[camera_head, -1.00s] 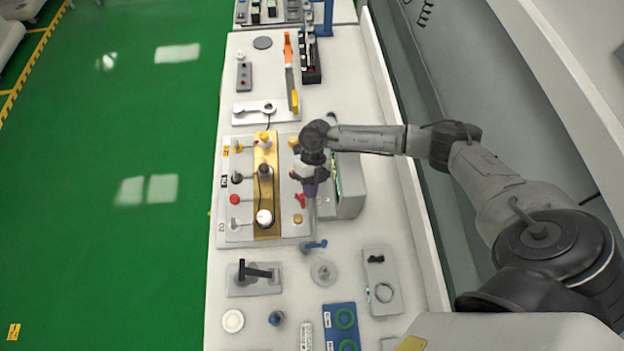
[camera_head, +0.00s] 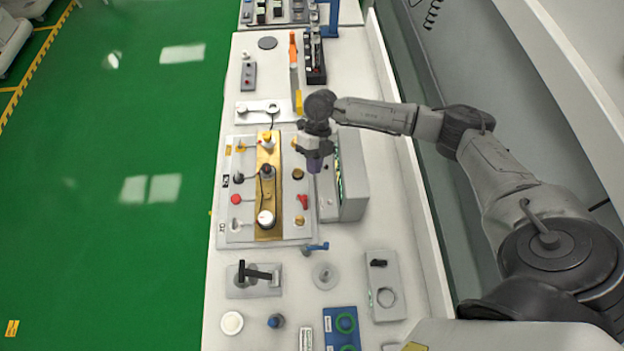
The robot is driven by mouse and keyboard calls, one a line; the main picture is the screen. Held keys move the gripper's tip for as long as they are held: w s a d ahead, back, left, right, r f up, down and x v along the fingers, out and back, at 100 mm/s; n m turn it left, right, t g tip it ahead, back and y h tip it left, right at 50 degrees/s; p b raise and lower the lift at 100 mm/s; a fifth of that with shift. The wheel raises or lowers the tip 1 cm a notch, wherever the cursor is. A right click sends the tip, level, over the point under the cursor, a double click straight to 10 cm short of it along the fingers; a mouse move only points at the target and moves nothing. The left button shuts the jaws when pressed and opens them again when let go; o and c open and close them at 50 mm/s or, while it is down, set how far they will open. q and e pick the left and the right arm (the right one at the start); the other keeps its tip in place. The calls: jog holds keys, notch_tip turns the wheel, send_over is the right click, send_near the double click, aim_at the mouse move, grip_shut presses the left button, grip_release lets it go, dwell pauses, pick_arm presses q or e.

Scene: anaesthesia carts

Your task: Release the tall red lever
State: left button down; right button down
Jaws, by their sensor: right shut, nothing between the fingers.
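A panel with levers and knobs (camera_head: 227,205) lies on the worktop, with a gold strip (camera_head: 267,226) down its middle. On its right side is a small red lever (camera_head: 303,202). A red-topped control (camera_head: 236,198) stands on its left side. I cannot tell from this height which one is the tall red lever. My right gripper (camera_head: 315,166) points down over the panel's right edge, beside the grey box. It is shut and empty, with purple fingertips. It is apart from the red lever, farther up the picture. My left gripper is not in view.
A grey box (camera_head: 352,190) stands close to the right of my gripper. A black-handled fixture (camera_head: 253,280), a blue lever (camera_head: 316,248) and a grey plate (camera_head: 384,290) lie nearer. An orange upright part (camera_head: 293,46) stands farther off. The green floor (camera_head: 110,240) is clear.

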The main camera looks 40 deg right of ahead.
jog(key=v, duration=0.6)
jog(key=shift+r+b, duration=0.25)
jog(key=shift+b, duration=0.1)
jog(key=shift+d, duration=0.15)
